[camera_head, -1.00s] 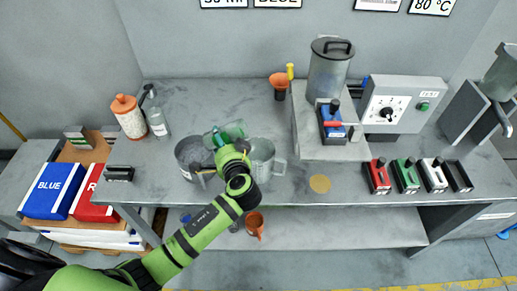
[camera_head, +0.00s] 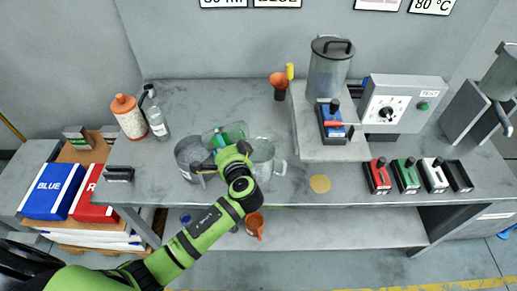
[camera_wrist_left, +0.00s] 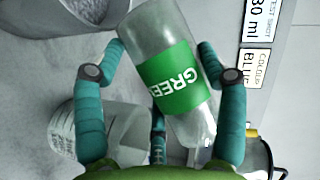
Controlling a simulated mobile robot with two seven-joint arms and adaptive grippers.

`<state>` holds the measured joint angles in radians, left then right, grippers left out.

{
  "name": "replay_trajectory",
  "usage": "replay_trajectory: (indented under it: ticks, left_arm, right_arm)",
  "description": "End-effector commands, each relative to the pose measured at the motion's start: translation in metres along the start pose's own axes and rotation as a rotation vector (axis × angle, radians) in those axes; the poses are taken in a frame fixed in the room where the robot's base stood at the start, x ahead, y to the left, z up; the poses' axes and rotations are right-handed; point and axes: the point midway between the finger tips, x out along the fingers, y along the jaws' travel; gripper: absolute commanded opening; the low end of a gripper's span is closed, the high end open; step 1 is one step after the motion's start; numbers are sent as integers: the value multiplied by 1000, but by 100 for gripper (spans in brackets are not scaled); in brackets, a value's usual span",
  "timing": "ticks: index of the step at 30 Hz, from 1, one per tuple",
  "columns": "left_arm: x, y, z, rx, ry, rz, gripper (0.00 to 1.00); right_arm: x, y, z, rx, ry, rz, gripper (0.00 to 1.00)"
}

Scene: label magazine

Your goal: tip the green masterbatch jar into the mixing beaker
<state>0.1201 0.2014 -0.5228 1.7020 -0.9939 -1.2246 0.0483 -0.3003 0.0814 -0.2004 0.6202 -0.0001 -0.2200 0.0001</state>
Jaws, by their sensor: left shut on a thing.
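The clear jar with the green label (camera_wrist_left: 172,80) is between the fingers of my left gripper (camera_wrist_left: 174,62), which is shut on it. In the head view the jar (camera_head: 237,130) lies tilted well over, above and behind the gap between a grey pot and the clear beaker. The mixing beaker (camera_head: 263,153), clear with a handle on its right, stands upright on the bench, just right of my left gripper (camera_head: 230,143). Part of it is behind the gripper. A marked translucent vessel wall (camera_wrist_left: 100,130) shows low left in the wrist view. I cannot make out pellets leaving the jar.
The grey pot (camera_head: 186,150) stands just left of the gripper. An orange-capped jar (camera_head: 127,112) and a clear bottle (camera_head: 155,115) are at the back left. A raised block (camera_head: 330,148) with a lidded hopper is to the right.

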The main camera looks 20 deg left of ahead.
Motion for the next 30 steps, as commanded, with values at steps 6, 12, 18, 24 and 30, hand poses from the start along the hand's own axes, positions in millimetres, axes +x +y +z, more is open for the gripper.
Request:
replay_trajectory:
  ticks: [6,12,18,24,30]
  left_arm:
    - [0,0,0,16,-1,-10,34]
    - [0,1,0,31,-4,-17,34]
    - [0,0,0,46,-6,-26,34]
    - [0,1,0,60,-9,-34,34]
    - [1,2,1,74,-11,-41,34]
  right_arm:
    - [0,-2,0,1,1,-2,40]
    - [2,-2,0,1,0,-2,40]
    - [1,-2,0,1,1,-2,40]
    - [2,-2,0,1,1,-2,40]
    - [3,-2,0,1,1,-2,40]
